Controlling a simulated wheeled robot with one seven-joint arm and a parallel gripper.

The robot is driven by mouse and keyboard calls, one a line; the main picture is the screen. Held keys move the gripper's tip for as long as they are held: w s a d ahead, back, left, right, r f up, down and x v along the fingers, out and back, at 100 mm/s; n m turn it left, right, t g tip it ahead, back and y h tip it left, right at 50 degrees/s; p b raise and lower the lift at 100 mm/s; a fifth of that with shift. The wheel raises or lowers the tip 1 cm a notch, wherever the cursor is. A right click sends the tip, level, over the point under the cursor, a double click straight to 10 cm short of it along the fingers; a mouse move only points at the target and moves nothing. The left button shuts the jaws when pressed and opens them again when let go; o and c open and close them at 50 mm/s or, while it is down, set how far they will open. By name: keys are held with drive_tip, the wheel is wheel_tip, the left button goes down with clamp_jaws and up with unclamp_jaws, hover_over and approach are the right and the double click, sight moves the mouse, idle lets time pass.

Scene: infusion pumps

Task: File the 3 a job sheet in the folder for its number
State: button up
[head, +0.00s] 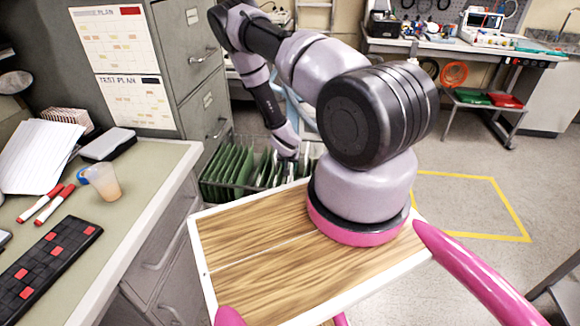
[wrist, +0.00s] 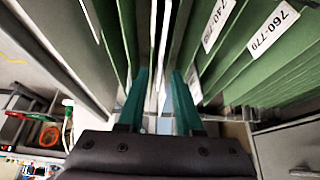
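My gripper (wrist: 160,80) reaches down among the green hanging folders (wrist: 125,35) of the file crate. Its two teal fingers stand apart with a gap between them. Thin white upright edges, likely a paper sheet (wrist: 163,50), show between and beyond the fingers, not visibly pinched. No number on it can be read.
A grey filing cabinet (head: 190,55) stands behind the crate, left. The desk (head: 150,165) at left holds papers, red markers, a cup and a keyboard. A workbench (head: 440,48) stands at the back right. The floor with a yellow outline (head: 480,238) is clear.

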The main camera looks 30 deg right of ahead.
drive_tip(key=shift+r, duration=0.1)
drive_tip(key=v, duration=1)
drive_tip(key=shift+s+a+r, duration=0.15)
drive_tip(key=shift+s+r, duration=0.05)
drive_tip(key=shift+r, duration=0.05)
drive_tip(key=w+a+r+y, duration=0.1)
drive_tip(key=a+r, duration=0.3)
drive_tip(key=r, duration=1.3)
drive_tip(key=a+r+y, duration=0.2)
drive_tip(key=a+r, duration=0.1)
drive_tip(key=r, duration=1.4)
drive_tip(key=s+a+r+n+t+y, duration=0.1)
drive_tip(key=s+a+r, duration=0.1)
drive_tip(key=s+r, duration=0.8)
drive_tip(key=s+a+r+n+t+y, duration=0.1)
drive_tip(key=s+a+r, duration=0.2)
drive_tip(key=s+r, duration=0.8)
drive_tip(key=shift+s+a+r+n, duration=0.15)
drive_tip(key=shift+s+r+n, duration=0.2)
drive_tip(key=shift+s, duration=0.85)
